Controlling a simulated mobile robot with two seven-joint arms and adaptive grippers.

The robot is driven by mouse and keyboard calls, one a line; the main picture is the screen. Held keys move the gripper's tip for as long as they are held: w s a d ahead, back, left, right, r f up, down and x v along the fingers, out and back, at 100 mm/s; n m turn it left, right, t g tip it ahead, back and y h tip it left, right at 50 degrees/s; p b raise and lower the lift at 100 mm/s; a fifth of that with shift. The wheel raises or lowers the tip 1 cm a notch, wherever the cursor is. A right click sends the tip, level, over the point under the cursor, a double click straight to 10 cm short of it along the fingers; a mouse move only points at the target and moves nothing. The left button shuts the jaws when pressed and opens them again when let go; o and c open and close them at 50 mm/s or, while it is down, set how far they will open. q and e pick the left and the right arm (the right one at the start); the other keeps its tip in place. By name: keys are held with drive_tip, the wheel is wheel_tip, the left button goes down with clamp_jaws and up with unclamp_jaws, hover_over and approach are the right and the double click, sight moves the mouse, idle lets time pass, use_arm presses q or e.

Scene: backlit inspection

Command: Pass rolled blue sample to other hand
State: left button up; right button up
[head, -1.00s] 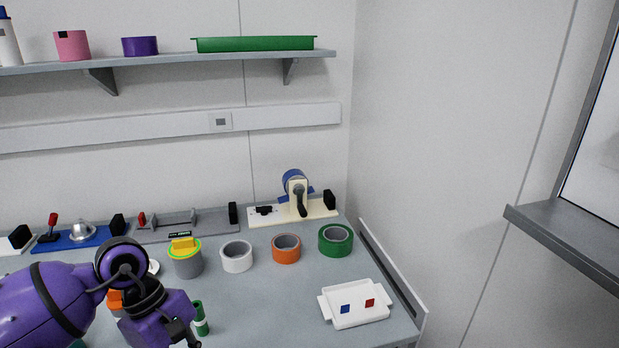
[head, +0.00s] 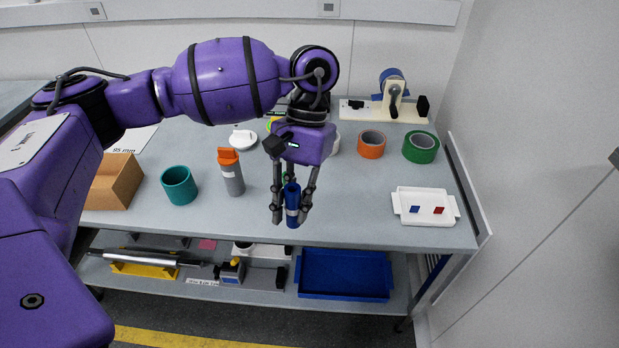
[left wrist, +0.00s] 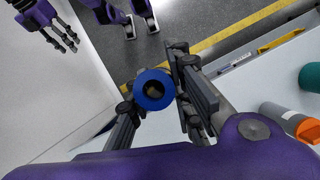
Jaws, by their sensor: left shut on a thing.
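The rolled blue sample (head: 292,207) is a blue tube with a pale band, held upright near the table's front edge in the head view. My left gripper (head: 291,217) points down with its fingers on both sides of the tube and is shut on it. In the left wrist view the tube (left wrist: 155,90) shows end-on as a blue ring with a dark hollow, between the fingers. My right gripper (left wrist: 57,33) shows at the top left of the left wrist view, empty, fingers apart, away from the tube. It is not in the head view.
On the table stand a teal cup (head: 180,186), an orange-capped grey bottle (head: 231,172), a cardboard box (head: 117,182), an orange tape roll (head: 371,144), a green tape roll (head: 421,147) and a white tray (head: 426,220). A blue tray (head: 344,291) lies on the lower shelf.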

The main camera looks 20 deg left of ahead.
use_arm(q)
drive_tip(key=w+d+r+m+t+y, duration=0.1)
drive_tip(key=w+d+r+m+y, duration=0.25)
drive_tip(key=d+r+m, duration=0.55)
drive_tip(key=w+d+f+m+t, duration=0.2)
drive_tip(key=w+d+f+m, duration=0.1)
drive_tip(key=w+d+f, duration=0.15)
drive_tip(key=s+a+r+n+g+h, duration=0.1)
drive_tip(key=s+a+r+n, duration=0.25)
drive_tip(key=r, duration=0.25)
drive_tip(key=s+a+r+n+g+h, duration=0.1)
drive_tip(key=s+a+r+n, duration=0.15)
drive_tip(key=r+n, duration=0.25)
drive_tip(key=w+d+n+h, duration=0.1)
drive_tip(key=w+d+n, duration=0.3)
drive_tip(key=w+d, duration=0.4)
drive_tip(key=shift+w+d+r+g+h, duration=0.15)
drive_tip(key=shift+w+d+g+h, duration=0.2)
drive_tip(key=shift+g, duration=0.05)
